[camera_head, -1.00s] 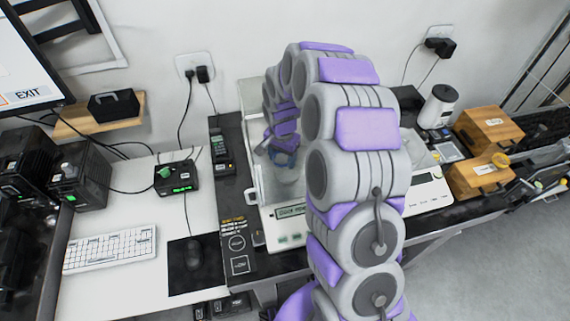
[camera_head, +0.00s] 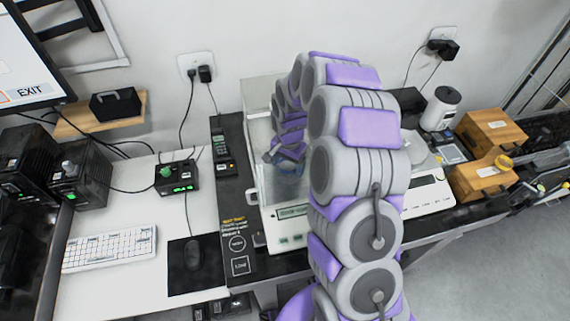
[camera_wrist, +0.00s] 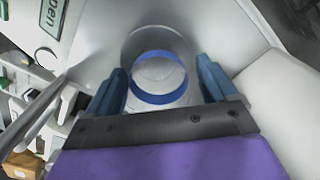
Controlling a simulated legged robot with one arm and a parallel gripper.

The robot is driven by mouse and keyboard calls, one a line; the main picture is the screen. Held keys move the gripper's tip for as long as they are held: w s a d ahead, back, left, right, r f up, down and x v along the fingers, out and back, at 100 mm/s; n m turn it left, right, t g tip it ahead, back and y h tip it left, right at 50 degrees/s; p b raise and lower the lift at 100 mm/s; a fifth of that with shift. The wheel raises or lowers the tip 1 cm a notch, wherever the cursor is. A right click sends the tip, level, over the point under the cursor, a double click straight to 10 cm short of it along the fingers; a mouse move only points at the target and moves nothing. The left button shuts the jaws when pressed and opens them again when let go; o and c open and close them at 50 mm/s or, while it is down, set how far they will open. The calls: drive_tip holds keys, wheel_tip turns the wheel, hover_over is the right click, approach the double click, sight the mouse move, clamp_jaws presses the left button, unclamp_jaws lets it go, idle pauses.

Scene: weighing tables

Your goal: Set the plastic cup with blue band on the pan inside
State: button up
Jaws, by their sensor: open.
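The clear plastic cup with a blue band (camera_wrist: 158,98) stands inside the draft-shield chamber of the balance (camera_head: 263,195). In the wrist view it sits between the two blue fingers of my gripper (camera_wrist: 162,66), with a visible gap on each side. My gripper is open around the cup. In the head view my gripper (camera_head: 287,152) is inside the chamber, just above the partly hidden cup (camera_head: 290,169). A pale round surface shows beneath and around the cup; I cannot clearly separate the pan from the cup's own outline.
The chamber's clear walls stand close around my gripper. A second balance (camera_head: 428,192) is at the right, partly behind my arm. Wooden boxes (camera_head: 490,130) stand farther right. A keyboard (camera_head: 110,250) and a mouse (camera_head: 192,253) are at the left.

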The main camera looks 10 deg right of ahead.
drive_tip(key=shift+d, duration=0.7)
drive_tip(key=shift+d+r, duration=0.1)
drive_tip(key=shift+r, duration=0.25)
wheel_tip(320, 180, up, 12)
drive_tip(key=a+p, duration=0.1)
drive_tip(key=p, duration=0.1)
drive_tip(key=shift+a+f, duration=0.25)
drive_tip(key=shift+a, duration=0.05)
